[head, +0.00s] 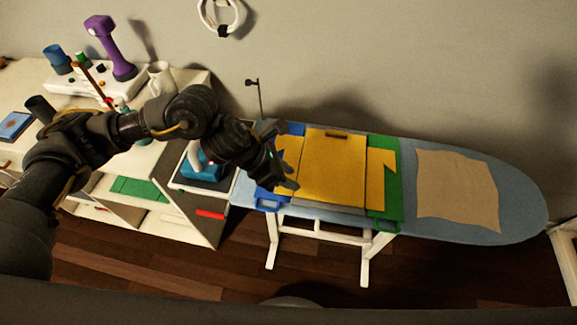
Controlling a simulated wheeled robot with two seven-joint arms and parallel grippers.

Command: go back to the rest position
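My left arm comes in from the left and reaches across the cabinet. My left gripper (287,174) is over the left end of the ironing board (408,225), close to the blue part of a folding board. I cannot tell whether its fingers are open or shut, or whether they touch anything. A yellow cloth (337,170) lies flat on the folding board, with its right part on the green panel (394,190). My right gripper is not in view.
A beige cloth (457,190) lies on the ironing board's right. The white cabinet (155,210) on the left bears a purple handheld device (113,50), a white mug (160,77) and a blue cup (57,57). A blue-handled iron (202,163) stands behind my forearm. Wooden floor is free in front.

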